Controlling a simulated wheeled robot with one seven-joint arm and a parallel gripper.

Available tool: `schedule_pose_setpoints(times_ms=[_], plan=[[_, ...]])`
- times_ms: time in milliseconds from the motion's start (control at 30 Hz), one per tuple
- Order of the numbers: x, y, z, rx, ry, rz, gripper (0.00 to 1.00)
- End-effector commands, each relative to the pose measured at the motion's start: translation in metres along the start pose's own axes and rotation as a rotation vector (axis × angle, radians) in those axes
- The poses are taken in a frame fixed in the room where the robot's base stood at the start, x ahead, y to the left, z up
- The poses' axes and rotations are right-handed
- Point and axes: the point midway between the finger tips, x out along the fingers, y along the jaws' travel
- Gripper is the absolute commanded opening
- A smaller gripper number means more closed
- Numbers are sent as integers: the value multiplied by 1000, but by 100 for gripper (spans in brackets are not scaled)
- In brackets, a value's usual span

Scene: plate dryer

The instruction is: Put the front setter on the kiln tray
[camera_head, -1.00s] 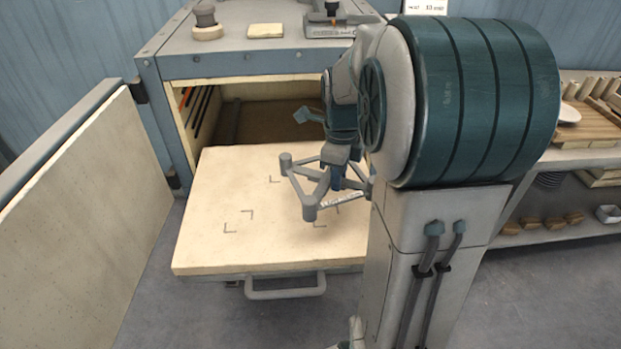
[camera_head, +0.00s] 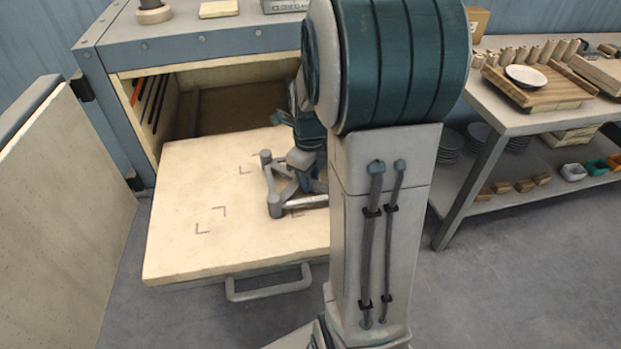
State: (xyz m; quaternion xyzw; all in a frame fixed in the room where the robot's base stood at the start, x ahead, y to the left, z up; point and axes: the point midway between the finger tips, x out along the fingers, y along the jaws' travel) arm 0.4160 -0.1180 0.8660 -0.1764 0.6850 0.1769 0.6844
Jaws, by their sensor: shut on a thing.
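The kiln tray (camera_head: 190,240) is a pale slab with dark corner marks, pulled out in front of the open kiln. The front setter (camera_head: 275,204) is a grey three-armed frame with short round posts, over the right part of the tray. My gripper (camera_head: 305,184) is shut on the setter. My arm hides the setter's right side and most of the gripper. I cannot tell whether the setter touches the tray or hangs just above it.
The open kiln door (camera_head: 50,215) stands at the left. A tray handle (camera_head: 268,290) sticks out at the front. A table (camera_head: 490,95) at the right holds a wooden board (camera_head: 545,92) with a white plate (camera_head: 526,76). The tray's left part is clear.

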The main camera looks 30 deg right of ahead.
Motion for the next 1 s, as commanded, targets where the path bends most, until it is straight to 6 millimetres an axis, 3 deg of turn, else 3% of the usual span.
schedule_pose_setpoints(times_ms=[367, 400, 467, 500, 800, 1000], plan=[[8, -1, 0, 0, -1, -1, 0], [8, 0, 0, 0, -1, -1, 24], [8, 0, 0, 0, -1, -1, 41], [7, 0, 0, 0, -1, -1, 43], [4, 0, 0, 0, -1, -1, 43], [-23, -1, 0, -1, -4, -4, 43]])
